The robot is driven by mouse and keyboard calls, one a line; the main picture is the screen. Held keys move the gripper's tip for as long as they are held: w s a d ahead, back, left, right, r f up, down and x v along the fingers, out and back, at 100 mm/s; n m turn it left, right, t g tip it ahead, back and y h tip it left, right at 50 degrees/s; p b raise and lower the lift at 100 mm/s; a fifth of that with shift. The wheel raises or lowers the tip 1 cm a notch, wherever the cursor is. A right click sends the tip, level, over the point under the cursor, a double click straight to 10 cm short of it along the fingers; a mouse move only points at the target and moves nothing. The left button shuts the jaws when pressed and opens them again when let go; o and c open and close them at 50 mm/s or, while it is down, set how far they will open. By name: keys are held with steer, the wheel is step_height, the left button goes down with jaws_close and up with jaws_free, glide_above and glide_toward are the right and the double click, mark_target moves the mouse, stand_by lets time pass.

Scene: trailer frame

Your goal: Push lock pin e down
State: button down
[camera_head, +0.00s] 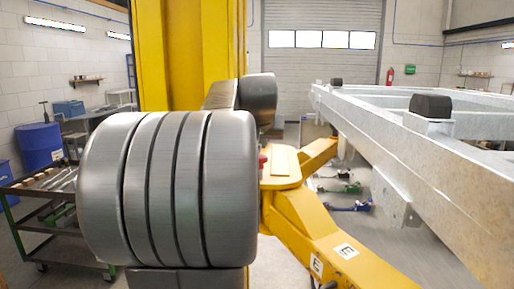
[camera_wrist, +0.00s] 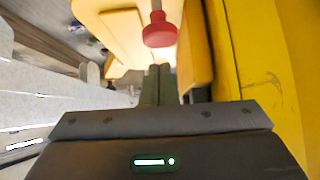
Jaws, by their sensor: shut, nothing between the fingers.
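Lock pin e has a red knob (camera_wrist: 160,31) on a pale metal shaft, near the top middle of the wrist view, against yellow metal. In the head view a small bit of red, likely the same knob (camera_head: 263,161), shows just right of my grey arm link, by a yellow bracket (camera_head: 284,166). My gripper (camera_wrist: 159,68) is shut and empty. Its fingertips are just below the red knob in the wrist picture, with a small gap in the image; whether they touch cannot be told. In the head view my arm hides the gripper.
A yellow arm marked E (camera_head: 345,264) extends toward the lower right. A yellow column (camera_head: 195,45) stands behind my arm. The grey trailer frame (camera_head: 430,160) runs along the right. A tool cart (camera_head: 60,215) and blue barrel (camera_head: 40,147) stand at left.

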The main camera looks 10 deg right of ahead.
mark_target(261, 166)
step_height(261, 166, down, 2)
steer(key=shift+s+a+f, duration=0.1)
stand_by(0.4)
steer(key=shift+s+f+b, duration=0.1)
steer(key=shift+f+b, duration=1.1)
steer(key=shift+f, duration=0.7)
